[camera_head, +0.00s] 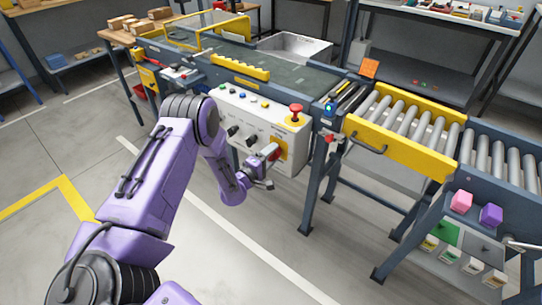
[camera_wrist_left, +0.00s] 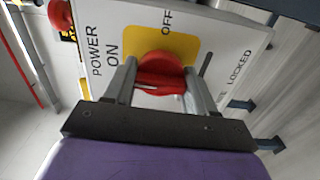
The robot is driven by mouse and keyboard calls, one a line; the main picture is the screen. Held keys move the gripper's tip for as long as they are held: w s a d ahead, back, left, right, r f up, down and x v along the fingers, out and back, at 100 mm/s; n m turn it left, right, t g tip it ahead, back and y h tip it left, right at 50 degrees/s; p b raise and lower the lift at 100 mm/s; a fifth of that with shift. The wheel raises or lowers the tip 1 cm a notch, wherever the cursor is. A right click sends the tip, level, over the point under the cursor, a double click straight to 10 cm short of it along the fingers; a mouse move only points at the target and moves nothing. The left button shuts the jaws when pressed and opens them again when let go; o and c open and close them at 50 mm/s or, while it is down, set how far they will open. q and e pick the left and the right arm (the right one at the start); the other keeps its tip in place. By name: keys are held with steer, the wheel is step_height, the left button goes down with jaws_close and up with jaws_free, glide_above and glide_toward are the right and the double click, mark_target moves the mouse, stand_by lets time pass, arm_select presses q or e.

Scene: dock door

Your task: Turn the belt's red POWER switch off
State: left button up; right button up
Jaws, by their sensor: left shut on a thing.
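The red POWER switch (camera_wrist_left: 160,70) sits on a yellow plate (camera_wrist_left: 181,43) on the white control panel. In the left wrist view, ON is printed at the plate's left, OFF above it and LOCKED to the right. My left gripper (camera_wrist_left: 160,82) is shut on the switch, with one finger on each side of its red knob. In the head view my left gripper (camera_head: 266,166) is at the lower right of the panel's front (camera_head: 229,108), covering much of the switch. The fingers hide part of the knob, so its exact setting is unclear. My right gripper is not in view.
A red mushroom button (camera_head: 296,110) stands above the switch on the panel. Black knobs (camera_head: 233,130) are to its left. A roller conveyor with a yellow side rail (camera_head: 400,147) extends right. The floor in front (camera_head: 250,250) is clear.

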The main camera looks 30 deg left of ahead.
arm_select(q)
steer(key=m, duration=0.4)
steer(key=shift+f+m+b, duration=0.1)
steer(key=shift+m+b, duration=0.3)
steer(key=m, duration=0.4)
steer(key=shift+m+b, duration=0.3)
steer(key=shift+b, duration=0.05)
steer(key=m, duration=0.4)
steer(key=shift+b, duration=0.4)
steer(key=shift+m+b, duration=0.35)
steer(key=shift+m, duration=1.75)
steer(key=o, duration=1)
steer(key=shift+o, duration=0.2)
